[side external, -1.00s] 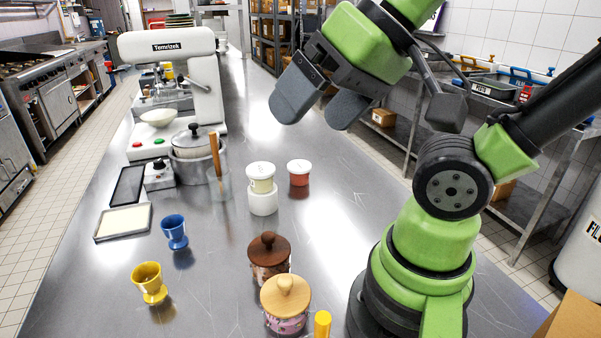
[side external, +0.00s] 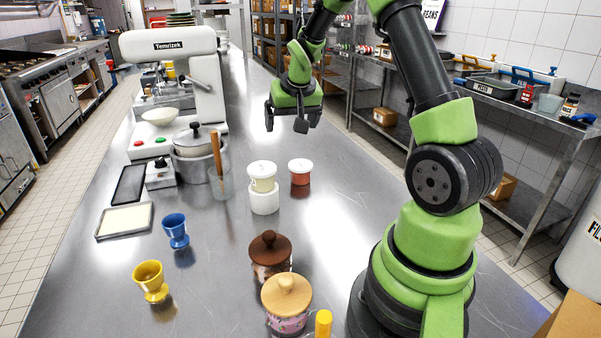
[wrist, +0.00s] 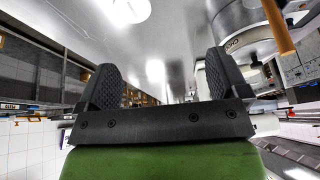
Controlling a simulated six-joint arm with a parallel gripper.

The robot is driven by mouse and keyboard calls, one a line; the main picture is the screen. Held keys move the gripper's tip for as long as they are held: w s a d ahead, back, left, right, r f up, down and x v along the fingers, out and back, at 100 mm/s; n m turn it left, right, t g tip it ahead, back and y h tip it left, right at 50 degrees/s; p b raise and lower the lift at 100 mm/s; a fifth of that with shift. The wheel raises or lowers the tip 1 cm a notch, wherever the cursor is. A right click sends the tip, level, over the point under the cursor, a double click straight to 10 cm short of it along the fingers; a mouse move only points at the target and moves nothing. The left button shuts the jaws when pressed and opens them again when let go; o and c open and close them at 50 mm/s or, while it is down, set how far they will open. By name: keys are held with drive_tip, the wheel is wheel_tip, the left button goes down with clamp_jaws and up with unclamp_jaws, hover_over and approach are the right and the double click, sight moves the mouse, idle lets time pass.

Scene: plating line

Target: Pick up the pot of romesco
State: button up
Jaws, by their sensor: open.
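A small red-orange pot with a white lid (side external: 300,172), which looks like the romesco, stands upright on the steel counter in the side view. I cannot read its label. My gripper (side external: 286,122) hangs in the air above and beyond the pot, apart from it, fingers pointing down. Its two fingers also show in the wrist view (wrist: 165,82), spread wide with nothing between them. A round white shape (wrist: 124,10) is cut by the top edge of the wrist view; I cannot tell what it is.
Two lidded jars (side external: 270,262) (side external: 287,310) stand in front. The counter right of the red pot is clear.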

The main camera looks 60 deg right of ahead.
drive_tip(key=g, duration=0.1)
approach(301, 165)
drive_tip(key=shift+m, duration=0.4)
drive_tip(key=x, duration=0.5)
drive_tip(key=shift+d+r, duration=0.15)
drive_tip(key=shift+d, duration=0.05)
drive_tip(key=shift+a+x, duration=0.1)
drive_tip(key=shift+x, duration=1.4)
drive_tip(key=shift+a+x, duration=0.15)
drive_tip(key=shift+x, duration=1.3)
drive_tip(key=c, duration=0.9)
